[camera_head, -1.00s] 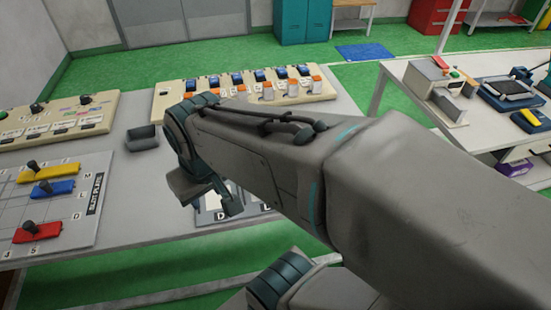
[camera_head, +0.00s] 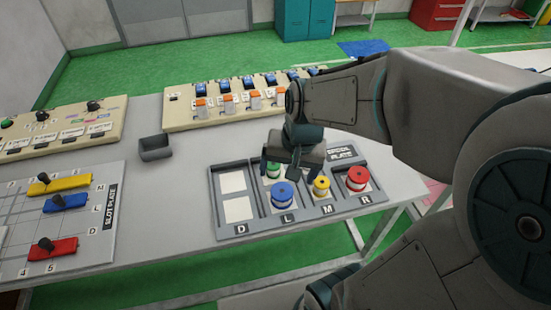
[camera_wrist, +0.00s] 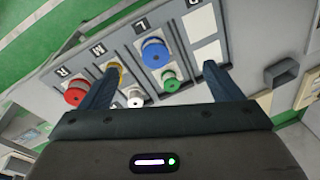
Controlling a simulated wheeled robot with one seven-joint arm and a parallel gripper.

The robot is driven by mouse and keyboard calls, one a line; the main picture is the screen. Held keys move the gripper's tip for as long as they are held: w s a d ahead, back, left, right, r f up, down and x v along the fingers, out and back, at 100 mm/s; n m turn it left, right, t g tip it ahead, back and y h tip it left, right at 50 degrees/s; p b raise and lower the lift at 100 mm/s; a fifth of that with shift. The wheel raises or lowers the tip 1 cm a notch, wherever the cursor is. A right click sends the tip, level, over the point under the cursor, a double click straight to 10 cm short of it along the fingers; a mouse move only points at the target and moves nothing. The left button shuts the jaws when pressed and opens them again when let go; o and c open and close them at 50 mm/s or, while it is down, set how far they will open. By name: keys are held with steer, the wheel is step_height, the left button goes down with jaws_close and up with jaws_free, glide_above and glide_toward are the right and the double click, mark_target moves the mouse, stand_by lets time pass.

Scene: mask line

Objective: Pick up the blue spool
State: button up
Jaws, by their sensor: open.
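The blue spool (camera_head: 283,195) stands upright in the L column of the grey spool tray (camera_head: 226,228), at the front. In the wrist view the blue spool (camera_wrist: 155,53) is near the top, ahead of the fingers. My gripper (camera_head: 292,168) is open and empty above the back of the tray, behind the blue spool and apart from it. In the wrist view the open fingers of my gripper (camera_wrist: 160,80) spread on either side. A green spool (camera_wrist: 170,80) stands just behind the blue one, partly hidden in the head view.
A yellow spool (camera_head: 321,187) and a red spool (camera_head: 357,178) stand to the right in the tray. A white spool (camera_wrist: 135,97) shows in the wrist view. The D column is empty. A small grey bin (camera_head: 155,148) and a slot plate (camera_head: 90,260) are to the left.

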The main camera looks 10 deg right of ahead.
mark_target(282, 190)
steer(key=w+f+m+p, duration=0.1)
steer(key=w+f+m, duration=0.1)
steer(key=f, duration=0.3)
steer(key=w+f+m+g+h+p, duration=0.1)
steer(key=w+f+m, duration=0.2)
steer(key=f, duration=0.3)
steer(key=w+d+f+m+p, duration=0.1)
steer(key=w+f+m, duration=0.2)
steer(key=f, duration=0.2)
steer(key=shift+f+g, duration=0.25)
steer(key=shift+g, duration=0.15)
steer(key=shift+w+d+f+p, duration=0.1)
steer(key=shift+w+f+p, duration=0.1)
steer(key=shift+f, duration=1.15)
steer(key=shift+w+d+f+p, duration=0.1)
steer(key=shift+f+p, duration=0.05)
steer(key=shift+f, duration=1.2)
steer(key=c, duration=1.2)
